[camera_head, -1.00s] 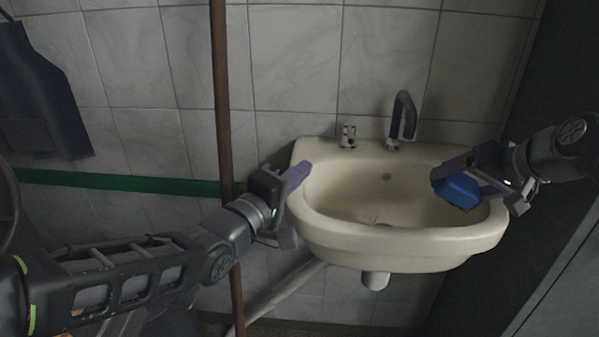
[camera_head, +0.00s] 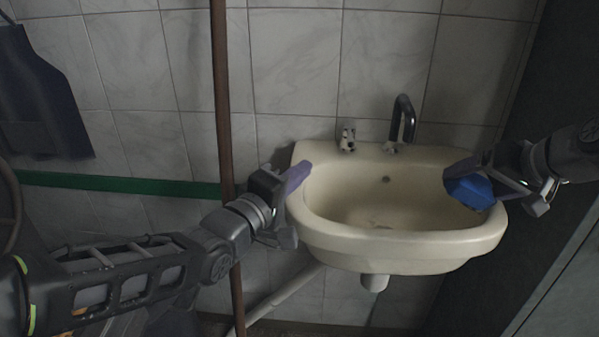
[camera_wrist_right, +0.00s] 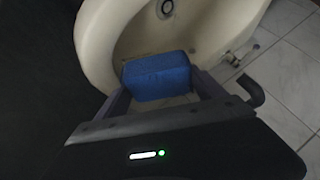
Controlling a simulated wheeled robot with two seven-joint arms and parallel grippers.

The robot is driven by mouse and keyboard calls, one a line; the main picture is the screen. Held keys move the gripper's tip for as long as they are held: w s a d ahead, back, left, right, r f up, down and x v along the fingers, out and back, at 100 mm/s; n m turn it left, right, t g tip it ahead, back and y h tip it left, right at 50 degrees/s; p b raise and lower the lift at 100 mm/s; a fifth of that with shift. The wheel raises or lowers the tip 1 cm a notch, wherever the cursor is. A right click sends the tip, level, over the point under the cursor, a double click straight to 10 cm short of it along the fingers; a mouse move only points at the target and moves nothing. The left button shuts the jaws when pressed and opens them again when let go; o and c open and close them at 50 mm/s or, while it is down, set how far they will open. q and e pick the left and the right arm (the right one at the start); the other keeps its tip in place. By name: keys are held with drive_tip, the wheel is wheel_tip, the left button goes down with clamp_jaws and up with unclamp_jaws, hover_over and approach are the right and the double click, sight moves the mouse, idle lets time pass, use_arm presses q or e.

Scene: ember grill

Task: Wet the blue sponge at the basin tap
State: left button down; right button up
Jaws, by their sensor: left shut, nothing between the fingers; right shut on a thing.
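The blue sponge (camera_head: 471,192) is held by my right gripper (camera_head: 462,183) at the right side of the basin (camera_head: 400,245). In the right wrist view the sponge (camera_wrist_right: 156,76) sits between the two fingers of my right gripper (camera_wrist_right: 160,92), over the basin bowl (camera_wrist_right: 97,50). The dark curved tap (camera_head: 403,118) stands on the back rim, left of the sponge and apart from it. A small tap handle (camera_head: 347,139) is left of the spout. I see no water running. My left gripper (camera_head: 297,174) is shut and empty at the basin's left rim.
A brown vertical pipe (camera_head: 222,90) and a green stripe (camera_head: 120,183) are on the tiled wall at left. A dark apron-like cloth (camera_head: 42,95) hangs at far left. A dark panel (camera_head: 560,90) stands close at right. The bowl's middle is clear.

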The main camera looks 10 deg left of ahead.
sight(482, 182)
use_arm(q)
drive_tip(key=shift+r+p, duration=0.45)
drive_tip(key=shift+r, duration=0.15)
use_arm(e)
drive_tip(key=shift+s+d+r, duration=0.35)
drive_tip(key=shift+d+r, duration=0.25)
drive_tip(key=shift+d, duration=0.05)
drive_tip(key=shift+s+d+r, duration=0.35)
drive_tip(key=shift+d+r, duration=0.2)
drive_tip(key=shift+d, duration=0.05)
